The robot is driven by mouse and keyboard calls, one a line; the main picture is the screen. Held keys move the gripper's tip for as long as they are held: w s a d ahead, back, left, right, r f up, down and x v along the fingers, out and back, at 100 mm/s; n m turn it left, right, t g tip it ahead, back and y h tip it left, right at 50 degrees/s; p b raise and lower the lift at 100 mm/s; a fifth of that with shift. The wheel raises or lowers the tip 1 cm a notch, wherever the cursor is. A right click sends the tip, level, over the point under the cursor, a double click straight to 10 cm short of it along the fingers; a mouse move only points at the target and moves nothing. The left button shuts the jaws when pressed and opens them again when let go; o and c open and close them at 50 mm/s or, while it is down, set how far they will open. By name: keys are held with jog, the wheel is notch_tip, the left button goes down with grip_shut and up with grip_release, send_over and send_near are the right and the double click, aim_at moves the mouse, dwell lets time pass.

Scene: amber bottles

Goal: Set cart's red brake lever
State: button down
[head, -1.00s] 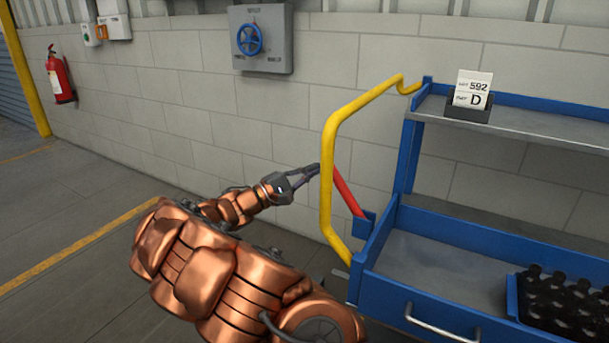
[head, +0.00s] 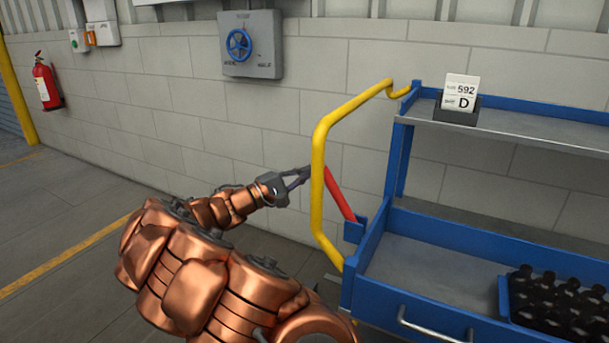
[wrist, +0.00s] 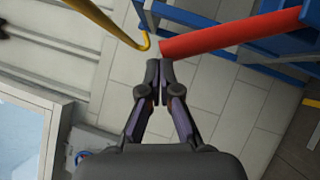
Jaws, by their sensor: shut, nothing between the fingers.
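The blue cart (head: 360,285) stands at the right against the wall, with a yellow handle rail (head: 318,190) on its near left end. The red brake lever (head: 338,195) slants up and left from a blue bracket on the cart, partly behind the rail. My gripper (head: 306,174) is at the rail's left side in the head view, its tips close to the lever's upper end. In the wrist view my gripper (wrist: 158,64) has its fingertips together and empty. The red lever (wrist: 235,35) ends just beyond the tips there; I cannot tell whether they touch.
The yellow rail (wrist: 110,22) passes left of the fingertips in the wrist view. A tray of dark bottles (head: 550,305) sits on the cart's lower deck, and a card marked D (head: 460,92) on the upper shelf. Open floor (head: 60,220) lies to the left.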

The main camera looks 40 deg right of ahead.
jog(key=s+d+r+m+y+b, duration=0.1)
jog(key=s+d+r+m+y, duration=0.1)
jog(key=s, duration=0.4)
jog(key=shift+r+m+y, duration=0.3)
jog(key=shift+r+m, duration=0.55)
jog(key=shift+m, duration=0.25)
jog(key=shift+a, duration=0.1)
jog(key=w+p+v, duration=0.2)
jog(key=v, duration=1.1)
jog(key=shift+w+d, duration=0.2)
jog(key=shift+d, duration=0.25)
